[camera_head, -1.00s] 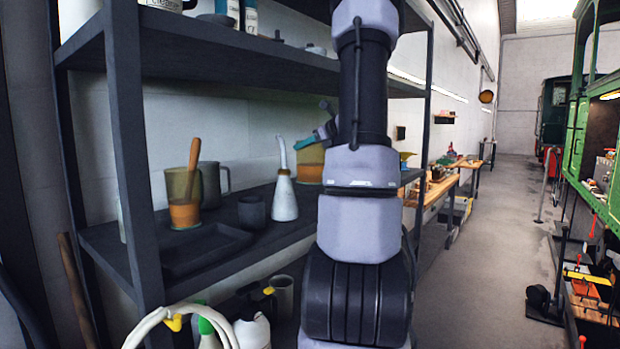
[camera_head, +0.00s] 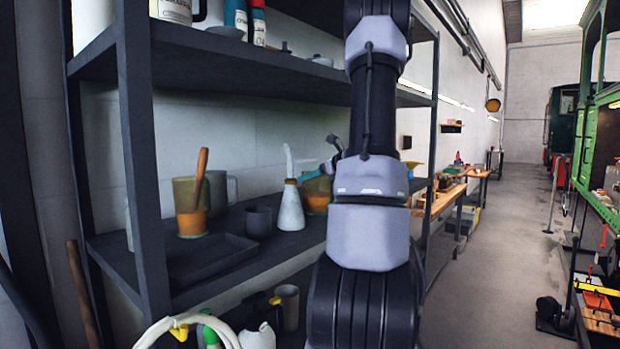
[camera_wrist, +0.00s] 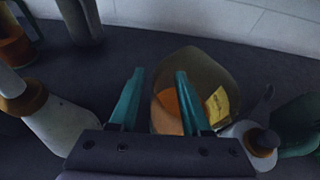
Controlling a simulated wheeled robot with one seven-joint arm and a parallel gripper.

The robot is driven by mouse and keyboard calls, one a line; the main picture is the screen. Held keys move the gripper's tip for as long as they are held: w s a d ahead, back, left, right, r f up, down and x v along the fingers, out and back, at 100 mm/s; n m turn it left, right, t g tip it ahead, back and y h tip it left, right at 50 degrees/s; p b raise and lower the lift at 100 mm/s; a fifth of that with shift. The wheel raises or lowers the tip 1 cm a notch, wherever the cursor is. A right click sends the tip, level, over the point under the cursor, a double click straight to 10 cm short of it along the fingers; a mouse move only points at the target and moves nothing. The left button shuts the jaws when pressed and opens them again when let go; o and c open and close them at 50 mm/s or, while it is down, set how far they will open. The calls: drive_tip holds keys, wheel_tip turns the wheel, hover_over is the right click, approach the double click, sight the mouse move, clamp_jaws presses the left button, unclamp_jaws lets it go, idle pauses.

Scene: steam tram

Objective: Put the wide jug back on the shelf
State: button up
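The wide jug (camera_wrist: 222,78) looks translucent amber, with an orange lower band and a yellow label. In the wrist view it lies just beyond my gripper (camera_wrist: 160,72), behind the right teal finger. The fingers are apart, with a narrow dark gap between the left finger and the jug's edge. In the head view the jug (camera_head: 317,203) appears on the middle shelf (camera_head: 240,268), behind and right of a white long-spouted can (camera_head: 291,208). My gripper (camera_head: 322,172) is at its top. My arm hides part of the jug; contact with the fingers is unclear.
A taller amber jug (camera_head: 185,190) with a wooden handle, a dark cup (camera_head: 258,221) and a dark tray (camera_head: 205,258) stand to the left. The white can (camera_wrist: 60,122) is close on the gripper's left in the wrist view. Small items (camera_wrist: 260,140) crowd its right.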

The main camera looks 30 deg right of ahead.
drive_tip(key=v, duration=1.2)
drive_tip(key=shift+r, duration=0.1)
idle(0.4)
drive_tip(key=s+a+r+n+g, duration=0.1)
drive_tip(key=s+a+n+g, duration=0.15)
drive_tip(key=a+n, duration=0.6)
drive_tip(key=s+a+r+n+g, duration=0.1)
drive_tip(key=s+a+n+g, duration=0.2)
drive_tip(key=a, duration=1)
drive_tip(key=s+a+n+h, duration=0.2)
drive_tip(key=s+a+n, duration=0.9)
drive_tip(key=n, duration=0.5)
drive_tip(key=shift+s+a, duration=0.3)
drive_tip(key=shift+s, duration=0.6)
